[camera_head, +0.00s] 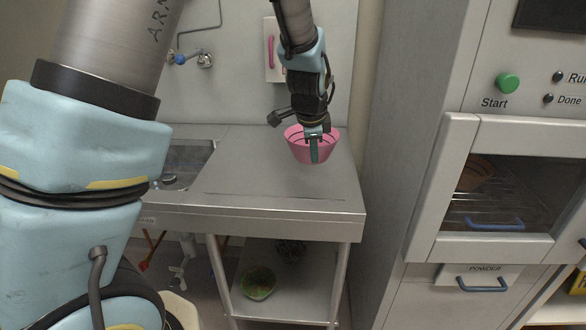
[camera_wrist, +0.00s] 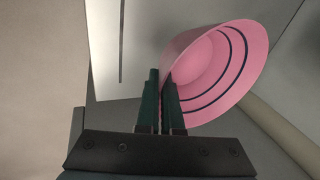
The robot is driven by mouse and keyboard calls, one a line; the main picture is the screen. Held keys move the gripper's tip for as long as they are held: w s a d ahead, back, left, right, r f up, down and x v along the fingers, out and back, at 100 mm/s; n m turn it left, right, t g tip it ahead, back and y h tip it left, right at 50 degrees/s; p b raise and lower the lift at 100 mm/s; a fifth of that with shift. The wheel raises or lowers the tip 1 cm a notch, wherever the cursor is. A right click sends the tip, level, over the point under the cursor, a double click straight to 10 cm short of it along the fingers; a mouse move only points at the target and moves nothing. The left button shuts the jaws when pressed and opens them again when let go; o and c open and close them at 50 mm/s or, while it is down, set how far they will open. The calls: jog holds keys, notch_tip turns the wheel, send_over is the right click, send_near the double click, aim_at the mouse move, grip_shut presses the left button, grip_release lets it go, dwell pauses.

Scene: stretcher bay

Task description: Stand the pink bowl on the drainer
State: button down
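The pink bowl (camera_head: 298,148) is at the right part of the steel drainer (camera_head: 260,178) in the head view, opening upward. I cannot tell whether its base touches the drainer or hangs just above it. My gripper (camera_head: 314,150) points down at the bowl's near side, with a green finger outside the wall. In the wrist view the bowl (camera_wrist: 215,70) shows dark rings inside, and its wall runs between the two close fingers of my gripper (camera_wrist: 161,90). My gripper looks shut on this wall. The fingers hide part of the rim.
A sink basin (camera_head: 185,162) adjoins the drainer on the left. The drainer left of the bowl is clear. A tall grey cabinet side (camera_head: 405,130) stands close on the right, beside a washer with a glass door (camera_head: 510,190). A green bowl (camera_head: 258,283) is on the shelf below.

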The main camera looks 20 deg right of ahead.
jog(key=shift+f+p, duration=0.85)
jog(key=shift+f, duration=3.05)
jog(key=c, duration=1.1)
grip_release()
jog(key=b+v, duration=0.2)
jog(key=v, duration=1)
jog(key=s+a+n+y, duration=0.1)
jog(key=a+n, duration=0.6)
jog(key=a, duration=0.4)
jog(key=s+a+f+n+g, duration=0.1)
jog(key=a+n, duration=0.6)
jog(key=a, duration=0.4)
jog(key=s+a+n+g+y, duration=0.1)
jog(key=s+a+n, duration=0.1)
jog(key=a+n, duration=0.4)
jog(key=shift+s+a+f+n+y, duration=0.1)
jog(key=shift+a+n+y, duration=0.1)
jog(key=shift+a, duration=1)
jog(key=shift+a+f+n+y, duration=0.1)
jog(key=shift+a+n, duration=0.1)
jog(key=shift+a, duration=1)
